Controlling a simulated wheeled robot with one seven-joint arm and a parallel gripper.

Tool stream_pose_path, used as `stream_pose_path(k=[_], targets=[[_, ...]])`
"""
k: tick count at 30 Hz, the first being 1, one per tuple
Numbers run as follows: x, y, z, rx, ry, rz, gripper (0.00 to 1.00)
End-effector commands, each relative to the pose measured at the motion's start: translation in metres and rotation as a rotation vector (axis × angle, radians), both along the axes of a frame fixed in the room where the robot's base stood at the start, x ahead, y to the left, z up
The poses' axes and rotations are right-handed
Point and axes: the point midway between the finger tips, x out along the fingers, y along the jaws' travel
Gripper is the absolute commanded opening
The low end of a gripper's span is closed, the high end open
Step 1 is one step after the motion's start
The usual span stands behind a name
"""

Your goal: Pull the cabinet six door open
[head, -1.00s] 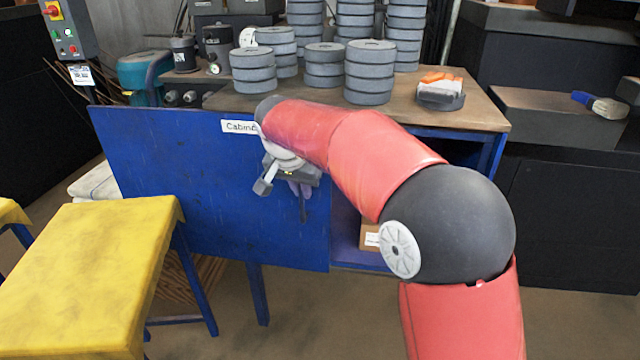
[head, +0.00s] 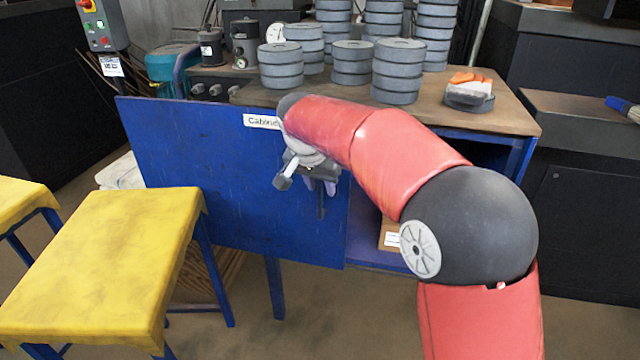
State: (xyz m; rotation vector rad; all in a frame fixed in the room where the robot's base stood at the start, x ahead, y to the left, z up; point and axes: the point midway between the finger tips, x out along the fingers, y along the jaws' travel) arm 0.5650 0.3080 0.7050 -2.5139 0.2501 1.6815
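The blue cabinet door (head: 220,190) stands wide open in the head view, swung out in front of the bench. Its white label (head: 262,121) reads "Cabine", and my arm covers the rest. My gripper (head: 322,190) is at the door's face near its right part, by a dark vertical handle (head: 320,206). The wrist and the angle hide most of the fingers, so I cannot see whether they are closed around the handle. The blue cabinet (head: 378,257) is partly visible behind my arm, with a cardboard box (head: 391,236) inside.
Yellow stools stand at the left, the nearer one (head: 110,240) close to the door's lower left. The wooden bench top (head: 510,118) carries several stacks of grey discs (head: 398,70). Dark cabinets (head: 585,200) stand at the right. Bare floor shows below the door.

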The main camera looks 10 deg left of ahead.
Motion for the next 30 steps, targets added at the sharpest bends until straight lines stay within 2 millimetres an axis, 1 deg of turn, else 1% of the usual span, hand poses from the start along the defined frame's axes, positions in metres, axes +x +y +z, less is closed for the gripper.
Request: stream_pose_path(k=[5,9,12,15,19,26,29,30], targets=[[-0.008,0.002,0.022,0.003,-0.004,0.002,0.33],[-0.018,0.004,0.045,0.003,-0.003,0.000,0.33],[-0.023,0.006,0.058,0.002,-0.002,0.001,0.33],[-0.027,0.007,0.066,0.001,0.000,0.002,0.33],[-0.029,0.007,0.071,0.001,0.000,0.001,0.33],[-0.029,0.006,0.071,0.001,0.000,0.001,0.33],[-0.031,-0.002,0.074,0.000,-0.001,0.004,0.33],[-0.032,-0.011,0.077,-0.001,-0.001,0.006,0.33]])
